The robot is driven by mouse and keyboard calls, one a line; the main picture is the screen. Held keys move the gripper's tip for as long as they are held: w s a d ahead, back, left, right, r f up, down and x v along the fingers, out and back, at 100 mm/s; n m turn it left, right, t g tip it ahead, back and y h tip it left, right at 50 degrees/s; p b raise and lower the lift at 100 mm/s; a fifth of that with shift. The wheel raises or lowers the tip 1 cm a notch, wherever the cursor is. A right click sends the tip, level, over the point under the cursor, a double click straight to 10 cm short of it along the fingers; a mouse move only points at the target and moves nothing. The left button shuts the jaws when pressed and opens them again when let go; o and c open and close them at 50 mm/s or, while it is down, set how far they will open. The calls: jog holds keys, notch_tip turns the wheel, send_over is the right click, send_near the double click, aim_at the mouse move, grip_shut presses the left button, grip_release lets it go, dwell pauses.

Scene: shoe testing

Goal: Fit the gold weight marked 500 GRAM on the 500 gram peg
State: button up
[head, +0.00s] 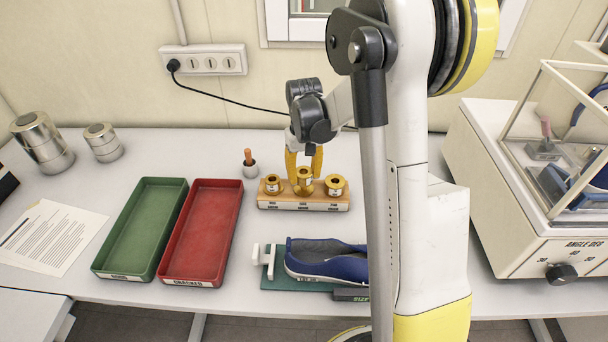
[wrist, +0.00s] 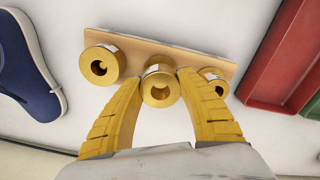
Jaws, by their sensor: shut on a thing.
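A wooden block (head: 300,205) with three gold weights in a row stands on the bench. It also shows in the wrist view (wrist: 131,62). My gripper (head: 304,172) points down over the block and is shut on the middle gold weight (head: 304,186). In the wrist view, the yellow fingers (wrist: 160,79) lie on either side of this weight (wrist: 160,91). Its top stands higher than its neighbours; I cannot tell whether it is seated on a peg. The left weight (head: 272,184) and right weight (head: 335,186) sit on the block. The weight markings are too small to read.
Red (head: 175,268) and green (head: 106,267) trays lie left. A blue shoe (head: 325,260) on a green base stands in front. A testing machine (head: 505,215) stands right.

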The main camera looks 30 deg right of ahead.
aim_at(304, 183)
jog(key=shift+f+b, duration=1.4)
jog(key=shift+f, duration=0.3)
jog(key=o, duration=1.4)
jog(key=shift+r, duration=0.1)
jog(key=shift+r, duration=0.1)
notch_tip(304, 183, up, 12)
jog(key=shift+f, duration=0.1)
